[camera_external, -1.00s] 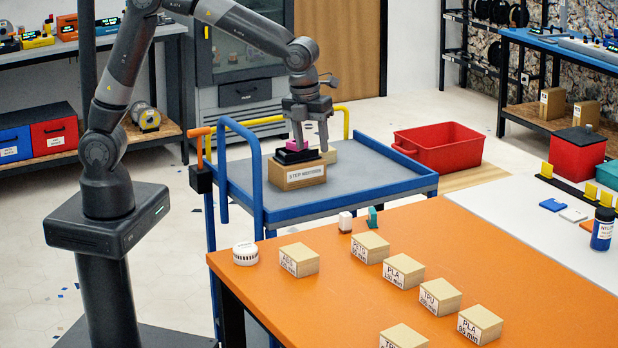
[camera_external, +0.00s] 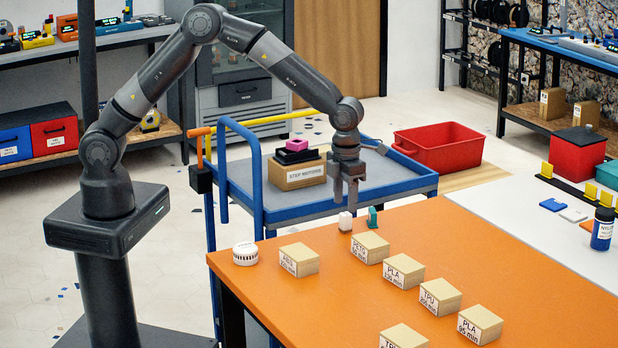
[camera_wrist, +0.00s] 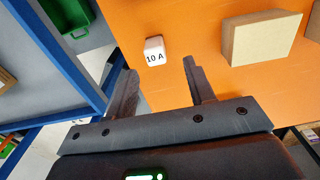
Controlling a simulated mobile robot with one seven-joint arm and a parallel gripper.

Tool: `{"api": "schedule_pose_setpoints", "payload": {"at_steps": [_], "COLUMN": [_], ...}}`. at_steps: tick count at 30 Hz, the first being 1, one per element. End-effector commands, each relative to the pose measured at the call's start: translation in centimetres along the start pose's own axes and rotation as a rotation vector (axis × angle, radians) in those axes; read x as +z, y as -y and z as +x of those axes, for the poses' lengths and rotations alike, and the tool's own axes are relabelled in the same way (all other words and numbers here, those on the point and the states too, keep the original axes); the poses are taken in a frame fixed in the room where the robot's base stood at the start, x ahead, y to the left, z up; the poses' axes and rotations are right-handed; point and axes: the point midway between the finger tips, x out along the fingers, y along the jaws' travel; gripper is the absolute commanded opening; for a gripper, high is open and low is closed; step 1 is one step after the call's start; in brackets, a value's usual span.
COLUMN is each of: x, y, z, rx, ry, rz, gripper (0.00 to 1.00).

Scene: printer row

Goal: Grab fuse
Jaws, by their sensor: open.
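The fuse is a small white block marked "10 A" (camera_wrist: 154,51). It stands on the orange table and shows in the external view (camera_external: 345,221) near the table's far edge. My gripper (camera_external: 345,201) is open and empty, pointing down just above the fuse. In the wrist view, the fingertips (camera_wrist: 160,68) are apart, with the fuse just beyond them and between their lines, closer to the left finger. I see no contact with the fuse.
Several labelled cardboard boxes (camera_external: 370,246) and a white round part (camera_external: 245,254) are on the orange table (camera_external: 330,300). The blue cart (camera_external: 395,184) holds a STEP MOTORS box (camera_external: 298,174) with a pink block (camera_external: 296,143) on top.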

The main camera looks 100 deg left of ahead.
Motion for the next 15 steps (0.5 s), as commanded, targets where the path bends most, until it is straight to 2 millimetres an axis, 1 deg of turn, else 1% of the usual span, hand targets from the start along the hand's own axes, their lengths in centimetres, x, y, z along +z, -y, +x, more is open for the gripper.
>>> {"api": "schedule_pose_setpoints", "payload": {"at_steps": [5,9,12,15], "x": [0.2,0.5,0.5,0.6], "y": [-0.3,-0.5,-0.5,-0.5], "z": [1.5,3.7,4.9,5.2], "rx": [0.002,0.002,0.002,0.001], "ry": [-0.002,-0.002,-0.002,0.0], "rz": [0.0,0.0,0.0,-0.001], "gripper": [0.49,0.49,0.49,0.49]}}
